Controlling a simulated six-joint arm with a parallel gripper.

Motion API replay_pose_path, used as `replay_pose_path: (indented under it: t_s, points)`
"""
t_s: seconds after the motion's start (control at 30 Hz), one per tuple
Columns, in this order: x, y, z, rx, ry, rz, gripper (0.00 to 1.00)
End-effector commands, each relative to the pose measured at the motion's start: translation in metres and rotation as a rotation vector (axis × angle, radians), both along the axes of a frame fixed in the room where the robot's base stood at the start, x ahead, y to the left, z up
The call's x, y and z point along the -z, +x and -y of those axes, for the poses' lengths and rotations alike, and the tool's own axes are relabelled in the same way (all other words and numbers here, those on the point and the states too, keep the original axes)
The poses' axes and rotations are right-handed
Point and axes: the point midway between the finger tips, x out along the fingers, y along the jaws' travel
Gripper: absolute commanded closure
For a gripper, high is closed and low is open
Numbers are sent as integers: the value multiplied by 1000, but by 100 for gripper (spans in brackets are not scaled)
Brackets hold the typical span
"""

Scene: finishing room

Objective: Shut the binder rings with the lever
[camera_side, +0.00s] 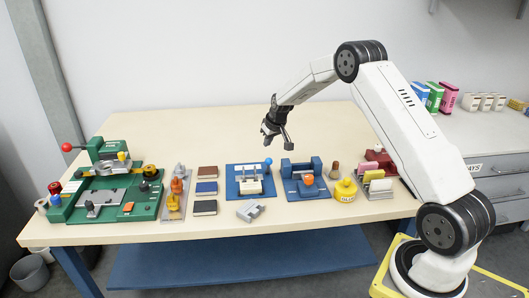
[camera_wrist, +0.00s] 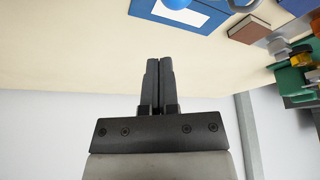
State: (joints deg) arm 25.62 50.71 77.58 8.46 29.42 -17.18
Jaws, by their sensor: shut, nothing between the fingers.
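The binder unit (camera_side: 235,187) is a blue board with a white sheet and upright metal parts, in the middle of the table in the side view. Its lever carries a blue ball knob (camera_side: 267,162) at the back right corner. Whether the rings are apart or closed is too small to tell. The blue board (camera_wrist: 207,17) also shows at the top of the wrist view, with the blue knob (camera_wrist: 177,3) cut by the edge. My gripper (camera_side: 267,138) is in the air above and behind the binder, apart from it. Its fingers (camera_wrist: 158,62) are together and empty.
A blue fixture with an orange knob (camera_side: 308,180) stands right of the binder. A grey metal block (camera_side: 250,211) lies in front. Several small books (camera_side: 206,188) and a green machine (camera_side: 140,195) are to the left. The table behind the binder is clear.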

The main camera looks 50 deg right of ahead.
Motion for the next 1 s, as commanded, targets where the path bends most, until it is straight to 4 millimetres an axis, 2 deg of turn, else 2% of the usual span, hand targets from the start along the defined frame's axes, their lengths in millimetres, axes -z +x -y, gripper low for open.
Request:
replay_pose_path:
  t_s: [0.6, 1.0]
  points:
    - [-33, 4, 4, 0, -1, 1, 100]
    - [-34, 4, 4, 0, 0, 0, 100]
